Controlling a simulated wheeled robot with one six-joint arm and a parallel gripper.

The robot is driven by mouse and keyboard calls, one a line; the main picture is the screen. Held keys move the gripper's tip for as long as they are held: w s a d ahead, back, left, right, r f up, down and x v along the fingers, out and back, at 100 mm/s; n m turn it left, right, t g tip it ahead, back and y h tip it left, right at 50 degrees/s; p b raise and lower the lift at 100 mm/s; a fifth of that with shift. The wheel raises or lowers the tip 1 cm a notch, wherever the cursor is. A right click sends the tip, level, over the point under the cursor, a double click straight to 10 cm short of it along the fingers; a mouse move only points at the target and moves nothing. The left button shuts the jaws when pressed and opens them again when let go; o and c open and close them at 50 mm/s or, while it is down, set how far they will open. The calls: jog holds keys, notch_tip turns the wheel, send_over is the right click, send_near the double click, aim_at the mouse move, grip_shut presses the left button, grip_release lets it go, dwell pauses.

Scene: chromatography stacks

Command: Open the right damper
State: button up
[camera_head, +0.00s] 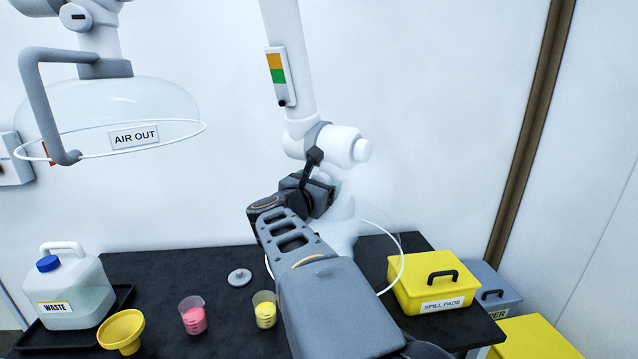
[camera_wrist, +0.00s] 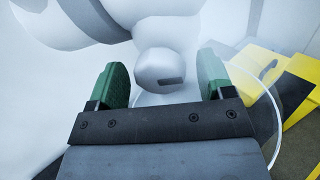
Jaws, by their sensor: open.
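The right extraction arm has a white duct (camera_head: 288,60) coming down to a white joint (camera_head: 345,145) above the bench. A small plate (camera_head: 276,68) with an orange and a green field sits on the duct, with a dark tip at its lower end. No part is labelled as a damper. My gripper (camera_head: 322,193) is by the lower part of this arm, its fingertips mostly hidden in the head view. In the wrist view my gripper (camera_wrist: 163,82) is open, its green fingers apart. A white rounded knob (camera_wrist: 158,68) with a dark slot shows between them; I cannot tell whether they touch it.
A clear hood with a white rim (camera_head: 402,268) hangs below the right arm. The left hood (camera_head: 110,105) is marked AIR OUT. The black bench (camera_head: 150,268) holds a waste can (camera_head: 80,290), yellow funnel (camera_head: 122,330), two beakers (camera_head: 192,318) and a yellow spill-pads box (camera_head: 432,280).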

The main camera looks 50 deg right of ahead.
jog(key=c, duration=0.9)
jog(key=shift+n, duration=0.3)
jog(key=n+p, duration=0.1)
jog(key=n, duration=0.2)
jog(key=shift+r+n+y, duration=0.15)
jog(key=shift+n+y, duration=0.15)
jog(key=n+p, duration=0.2)
jog(key=n, duration=0.2)
jog(key=shift+w+g, duration=0.1)
jog(key=shift+g, duration=0.3)
jog(key=n+g+p, duration=0.1)
jog(key=n+p, duration=0.2)
jog(key=n, duration=0.2)
jog(key=shift+w+y+p, duration=0.1)
jog(key=shift+y+p, duration=0.2)
jog(key=shift+n+g+p, duration=0.4)
jog(key=shift+n+p, duration=0.65)
jog(key=shift+n, duration=0.55)
